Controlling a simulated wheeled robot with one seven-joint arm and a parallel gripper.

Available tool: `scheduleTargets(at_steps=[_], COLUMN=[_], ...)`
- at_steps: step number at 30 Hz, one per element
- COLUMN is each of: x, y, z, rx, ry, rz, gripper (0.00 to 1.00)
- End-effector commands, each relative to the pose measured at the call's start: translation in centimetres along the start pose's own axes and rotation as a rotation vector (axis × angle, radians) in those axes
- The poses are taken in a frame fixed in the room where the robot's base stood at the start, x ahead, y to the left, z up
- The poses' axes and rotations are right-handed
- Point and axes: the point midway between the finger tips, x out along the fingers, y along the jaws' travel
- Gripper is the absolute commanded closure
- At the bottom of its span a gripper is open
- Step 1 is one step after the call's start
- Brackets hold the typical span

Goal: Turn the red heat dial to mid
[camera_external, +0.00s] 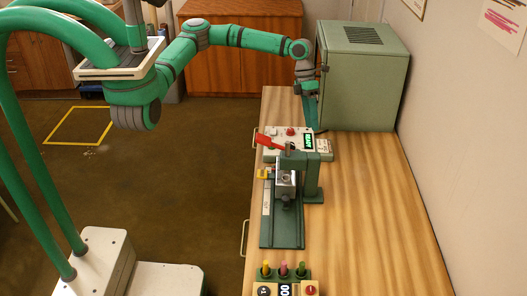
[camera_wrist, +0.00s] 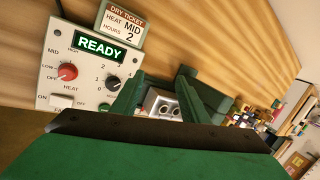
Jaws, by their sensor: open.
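The red heat dial (camera_wrist: 67,72) is on the left of a pale control panel (camera_wrist: 84,58) in the wrist view, with LOW, MID and HIGH marked around it. Its small light pointer is too unclear to read surely. In the external view the dial (camera_external: 291,131) shows as a red spot on the panel (camera_external: 280,150). My gripper (camera_external: 311,89) is open, beside the green cabinet, beyond the panel and apart from the dial. Its fingertips are hard to make out. A ticket (camera_wrist: 123,22) above the panel reads heat MID, hours 2.
A black hours dial (camera_wrist: 112,82) and a fan switch (camera_wrist: 60,102) flank the red dial. A green press (camera_external: 311,180) with a red handle (camera_external: 270,141) stands in front of the panel. The green cabinet (camera_external: 362,80) is close on the right. The table's right side is clear.

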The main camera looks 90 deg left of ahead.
Motion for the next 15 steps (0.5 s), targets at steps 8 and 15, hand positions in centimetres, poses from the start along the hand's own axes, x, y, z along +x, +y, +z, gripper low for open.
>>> scheduleTargets(at_steps=[8,15], x=[-4.8,-5.1], y=[12.1,14.1], z=[-1.9,-2.4], rx=[-0.143,-0.168], ry=[0.026,0.033], rz=[0.327,0.375], gripper=[0.59,0.59])
